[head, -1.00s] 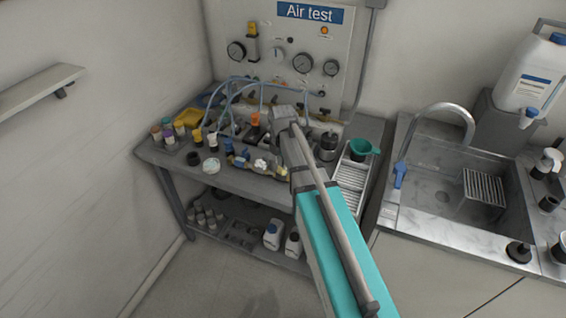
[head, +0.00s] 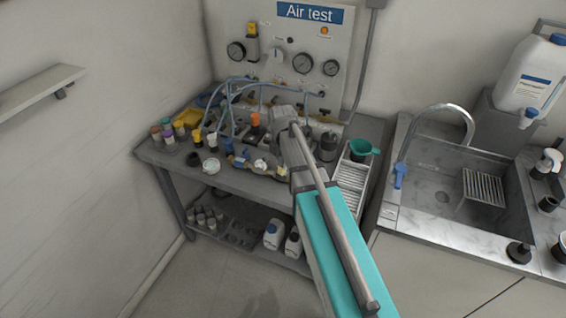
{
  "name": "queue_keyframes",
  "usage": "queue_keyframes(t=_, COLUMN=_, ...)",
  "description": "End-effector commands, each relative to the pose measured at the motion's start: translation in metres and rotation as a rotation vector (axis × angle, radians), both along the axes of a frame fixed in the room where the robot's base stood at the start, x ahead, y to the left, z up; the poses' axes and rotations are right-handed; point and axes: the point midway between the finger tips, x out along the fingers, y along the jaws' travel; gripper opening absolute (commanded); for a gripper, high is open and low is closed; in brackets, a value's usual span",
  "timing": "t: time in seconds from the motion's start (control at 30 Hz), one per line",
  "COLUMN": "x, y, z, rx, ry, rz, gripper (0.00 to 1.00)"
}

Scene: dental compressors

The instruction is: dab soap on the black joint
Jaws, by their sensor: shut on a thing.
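My arm reaches from the lower right over the bench (head: 215,178). My gripper (head: 268,142), at its end, is small and dark among the crowded fittings. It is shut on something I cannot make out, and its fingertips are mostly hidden. Blue hoses (head: 262,97) arch from the test panel down to fittings behind and left of the gripper. I cannot single out the black joint among these dark parts. A round white dish (head: 211,165) stands on the bench left of the gripper. A small white thing (head: 261,164) lies near the front edge, just below the gripper; I cannot tell whether it is soap.
Several capped bottles (head: 168,138) and a yellow tray (head: 188,118) stand at the bench's left. The gauge panel (head: 285,50) rises behind.

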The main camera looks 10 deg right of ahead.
Motion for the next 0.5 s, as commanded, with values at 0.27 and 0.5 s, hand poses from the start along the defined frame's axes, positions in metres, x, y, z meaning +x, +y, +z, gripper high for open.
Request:
queue_keyframes(t=0.27, x=0.000, y=0.000, z=0.018, rx=0.000, ry=-0.001, rz=0.000, gripper=0.00)
queue_keyframes(t=0.5, x=0.001, y=0.000, z=0.032, rx=0.000, ry=-0.001, rz=0.000, gripper=0.00)
